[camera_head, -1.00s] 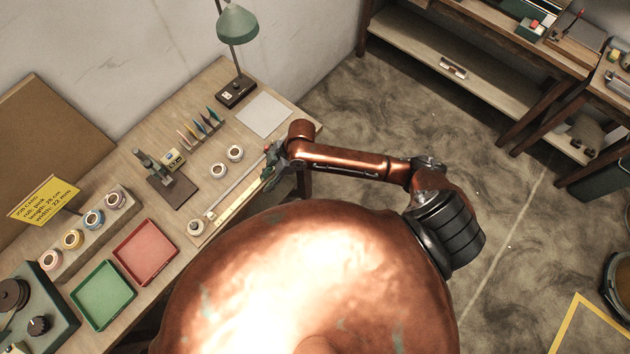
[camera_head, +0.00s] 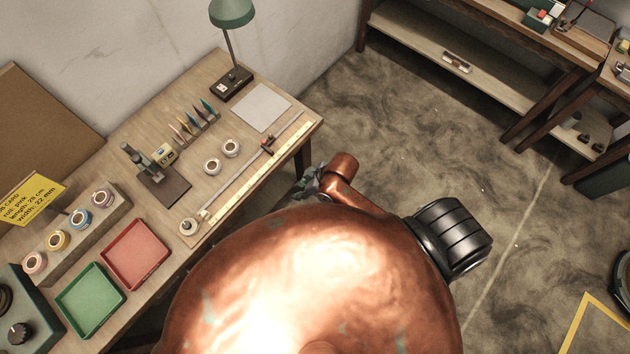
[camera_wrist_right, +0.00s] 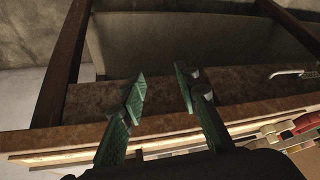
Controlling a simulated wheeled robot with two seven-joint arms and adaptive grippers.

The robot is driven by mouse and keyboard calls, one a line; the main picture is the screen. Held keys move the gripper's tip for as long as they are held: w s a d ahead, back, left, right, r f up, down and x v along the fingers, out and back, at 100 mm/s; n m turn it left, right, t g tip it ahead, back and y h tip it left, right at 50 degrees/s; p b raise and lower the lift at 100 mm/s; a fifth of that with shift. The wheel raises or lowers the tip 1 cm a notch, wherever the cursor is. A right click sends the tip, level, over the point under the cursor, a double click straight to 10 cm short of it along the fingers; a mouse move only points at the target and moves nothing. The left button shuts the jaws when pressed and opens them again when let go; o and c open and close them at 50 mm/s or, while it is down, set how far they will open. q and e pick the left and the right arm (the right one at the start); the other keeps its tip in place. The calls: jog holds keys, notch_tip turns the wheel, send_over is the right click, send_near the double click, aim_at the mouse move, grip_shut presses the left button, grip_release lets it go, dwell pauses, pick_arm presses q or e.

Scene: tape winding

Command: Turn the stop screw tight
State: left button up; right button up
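The stop, a small dark slider with a reddish part (camera_head: 266,144), sits on the long rail and ruler (camera_head: 240,180) at the front of the workbench. The turn of its screw cannot be made out. A red part (camera_wrist_right: 306,122) also shows at the right edge of the right wrist view, beside the bench's front edge. My right gripper (camera_head: 308,184) is off the bench's front edge, apart from the stop, and partly hidden by my body. In the right wrist view my right gripper (camera_wrist_right: 161,88) is open, with nothing between its two green fingers. My left gripper is not in view.
Two white tape rolls (camera_head: 222,157), a tape dispenser (camera_head: 156,170), a red tray (camera_head: 136,254) and a green tray (camera_head: 91,300) stand on the bench. A lamp (camera_head: 232,85) and a pale sheet (camera_head: 262,107) are at the back.

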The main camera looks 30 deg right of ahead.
pick_arm(q)
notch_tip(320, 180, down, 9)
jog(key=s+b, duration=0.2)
jog(key=b, duration=0.5)
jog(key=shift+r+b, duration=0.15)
jog(key=shift+b, duration=0.25)
pick_arm(e)
jog(key=s+d+f+m, duration=0.1)
jog(key=s+f, duration=0.1)
jog(key=f, duration=0.3)
jog(key=s+d+f+m+h, duration=0.1)
jog(key=s+d+f, duration=0.1)
jog(key=f, duration=0.4)
jog(key=shift+d+f, duration=0.25)
jog(key=shift+f, duration=0.05)
